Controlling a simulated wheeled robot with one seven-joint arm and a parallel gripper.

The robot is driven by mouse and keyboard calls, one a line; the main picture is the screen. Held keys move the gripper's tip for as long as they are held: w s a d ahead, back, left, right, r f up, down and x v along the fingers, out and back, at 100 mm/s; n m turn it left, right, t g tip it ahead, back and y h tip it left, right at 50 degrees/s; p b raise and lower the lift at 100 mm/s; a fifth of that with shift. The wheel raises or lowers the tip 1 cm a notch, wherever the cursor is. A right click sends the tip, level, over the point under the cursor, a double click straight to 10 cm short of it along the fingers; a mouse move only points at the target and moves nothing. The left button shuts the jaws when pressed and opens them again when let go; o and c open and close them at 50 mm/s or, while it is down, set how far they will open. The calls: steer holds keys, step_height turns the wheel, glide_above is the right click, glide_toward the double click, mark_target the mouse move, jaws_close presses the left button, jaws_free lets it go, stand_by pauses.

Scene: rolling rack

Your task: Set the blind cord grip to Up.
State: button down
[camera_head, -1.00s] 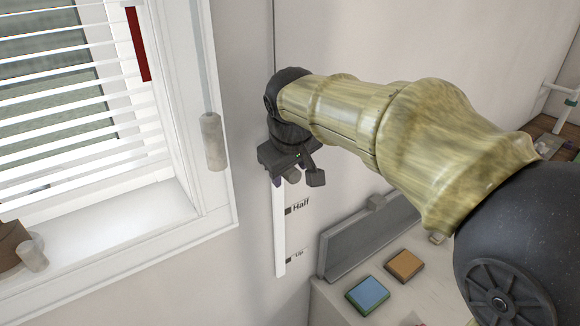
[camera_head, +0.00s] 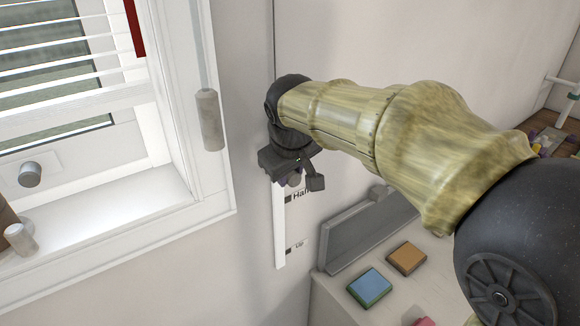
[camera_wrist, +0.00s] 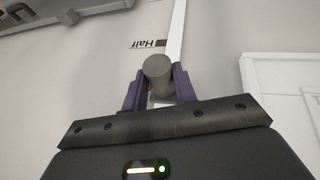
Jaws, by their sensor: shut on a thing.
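The blind cord grip (camera_wrist: 158,72) is a grey round piece between my gripper's purple fingers in the wrist view. My gripper (camera_head: 293,180) is shut on it; in the head view the grip (camera_head: 296,181) is partly hidden by the dark gripper body. The white vertical strip (camera_head: 280,235) on the wall runs below the gripper. It carries the label Half (camera_head: 301,195), just below the grip, and the label Up (camera_head: 299,246) near its lower end. The blind (camera_head: 75,65) hangs partly raised, with its bottom edge above the sill.
Another grey cylinder (camera_head: 209,120) hangs beside the window frame. The wall along the strip's lower part is clear.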

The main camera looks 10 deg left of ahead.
step_height(320, 180, down, 32)
steer(key=b, duration=2.1)
steer(key=shift+s+f, duration=0.1)
steer(key=shift+f, duration=0.05)
steer(key=c, duration=1.1)
jaws_free()
steer(key=shift+a, duration=0.1)
steer(key=p+v, duration=0.1)
steer(key=v, duration=1.6)
steer(key=shift+r, duration=0.3)
